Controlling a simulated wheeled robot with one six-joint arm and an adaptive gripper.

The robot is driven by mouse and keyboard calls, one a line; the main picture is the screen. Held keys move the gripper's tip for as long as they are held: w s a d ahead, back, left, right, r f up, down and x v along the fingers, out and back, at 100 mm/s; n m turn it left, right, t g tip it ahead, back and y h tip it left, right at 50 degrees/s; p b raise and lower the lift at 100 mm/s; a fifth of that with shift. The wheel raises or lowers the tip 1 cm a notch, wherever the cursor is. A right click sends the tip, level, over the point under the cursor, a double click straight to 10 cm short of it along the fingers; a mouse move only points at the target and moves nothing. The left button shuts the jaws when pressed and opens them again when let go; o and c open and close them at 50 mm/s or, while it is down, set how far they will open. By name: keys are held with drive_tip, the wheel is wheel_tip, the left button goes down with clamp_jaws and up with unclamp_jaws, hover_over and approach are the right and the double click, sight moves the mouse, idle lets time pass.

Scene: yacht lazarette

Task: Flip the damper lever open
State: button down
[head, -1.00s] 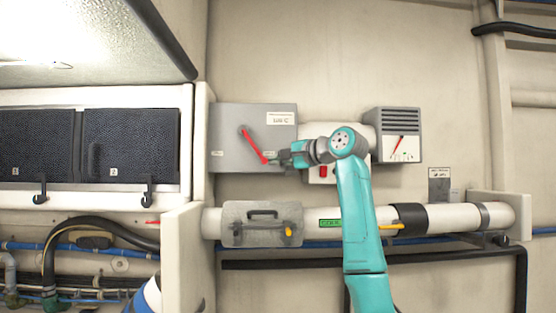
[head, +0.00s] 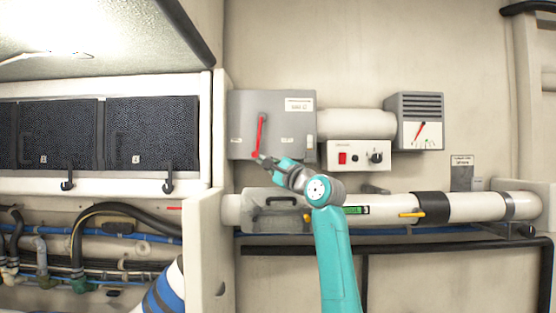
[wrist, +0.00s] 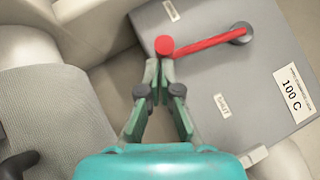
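The red lever (head: 261,134) is on the front of a grey box (head: 240,143). It hangs almost straight down from its pivot, its knob end a little to the left. In the wrist view the lever (wrist: 205,45) runs from a dark round pivot to a red knob at its left end. My gripper (head: 262,160) is at the knob end, at its lower right. In the wrist view my gripper (wrist: 159,68) has its fingertips drawn together right against the knob, with nothing seen between them. Whether they press on it cannot be told.
A control panel (head: 358,146) with a red switch and black knob, and a gauge box (head: 416,107), are to the right. A pipe (head: 470,207) with a yellow handle (head: 411,214) runs below. A partition (head: 207,240) stands at the left. The wall above is bare.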

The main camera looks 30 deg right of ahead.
drive_tip(key=shift+m, duration=0.5)
drive_tip(key=a, duration=0.1)
drive_tip(key=w+a, duration=0.2)
drive_tip(key=shift+w+a, duration=0.25)
drive_tip(key=shift+a, duration=0.1)
drive_tip(key=shift+w+a+r+m+t+h, duration=0.15)
drive_tip(key=shift+a+m+t+h, duration=0.15)
drive_tip(key=shift+m+t, duration=0.2)
drive_tip(key=shift+w+a+r+m+t+h, duration=0.1)
drive_tip(key=shift+w+a+m+t+h, duration=0.1)
drive_tip(key=shift+m+t+h, duration=0.25)
drive_tip(key=shift+w+a+r+m, duration=0.25)
drive_tip(key=shift+a+r, duration=0.05)
drive_tip(key=shift+a, duration=0.2)
drive_tip(key=shift+a+r, duration=0.15)
drive_tip(key=shift+s+f, duration=0.25)
drive_tip(key=shift+s, duration=0.05)
drive_tip(key=s+d, duration=0.1)
drive_tip(key=s, duration=1.1)
drive_tip(key=shift+s+d+f, duration=0.15)
drive_tip(key=shift+d+f, duration=0.05)
drive_tip(key=shift+f, duration=0.2)
